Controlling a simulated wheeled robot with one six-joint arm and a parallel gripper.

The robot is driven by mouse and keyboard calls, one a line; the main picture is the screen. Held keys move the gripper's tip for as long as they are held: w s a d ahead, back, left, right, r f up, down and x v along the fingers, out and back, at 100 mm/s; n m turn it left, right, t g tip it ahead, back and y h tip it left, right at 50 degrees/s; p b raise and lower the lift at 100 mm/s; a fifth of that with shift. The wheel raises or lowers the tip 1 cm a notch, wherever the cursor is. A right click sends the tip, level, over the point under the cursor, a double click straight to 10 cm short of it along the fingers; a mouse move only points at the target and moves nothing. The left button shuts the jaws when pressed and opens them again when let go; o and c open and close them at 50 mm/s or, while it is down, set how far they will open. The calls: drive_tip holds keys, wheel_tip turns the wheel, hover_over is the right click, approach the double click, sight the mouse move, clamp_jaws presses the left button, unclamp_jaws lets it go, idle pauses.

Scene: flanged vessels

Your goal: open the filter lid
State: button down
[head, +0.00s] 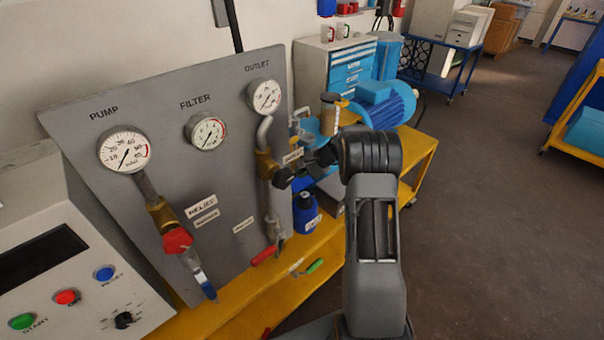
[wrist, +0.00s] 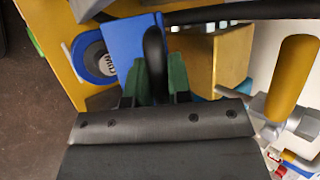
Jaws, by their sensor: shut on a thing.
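In the wrist view my gripper (wrist: 159,70) shows two green fingers closed on a dark curved handle (wrist: 154,44), which rises between them. I cannot tell whether this handle belongs to the filter lid. No filter lid shows plainly in either view. In the head view my arm stands in front of the area right of the gauge panel (head: 235,165) and hides part of it. The gripper's fingers cannot be made out there.
Beside the fingers in the wrist view are a blue block (wrist: 125,38), a tan block (wrist: 232,62) and a yellow handle (wrist: 296,72). In the head view a blue motor (head: 385,103) lies behind my arm. A blue bottle (head: 305,212) stands by the panel.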

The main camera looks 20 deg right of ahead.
idle(0.3)
drive_tip(key=c, duration=1.1)
unclamp_jaws()
drive_tip(key=b+v, duration=0.2)
drive_tip(key=v, duration=1.1)
drive_tip(key=shift+s+d+r, duration=0.2)
drive_tip(key=shift+r, duration=0.1)
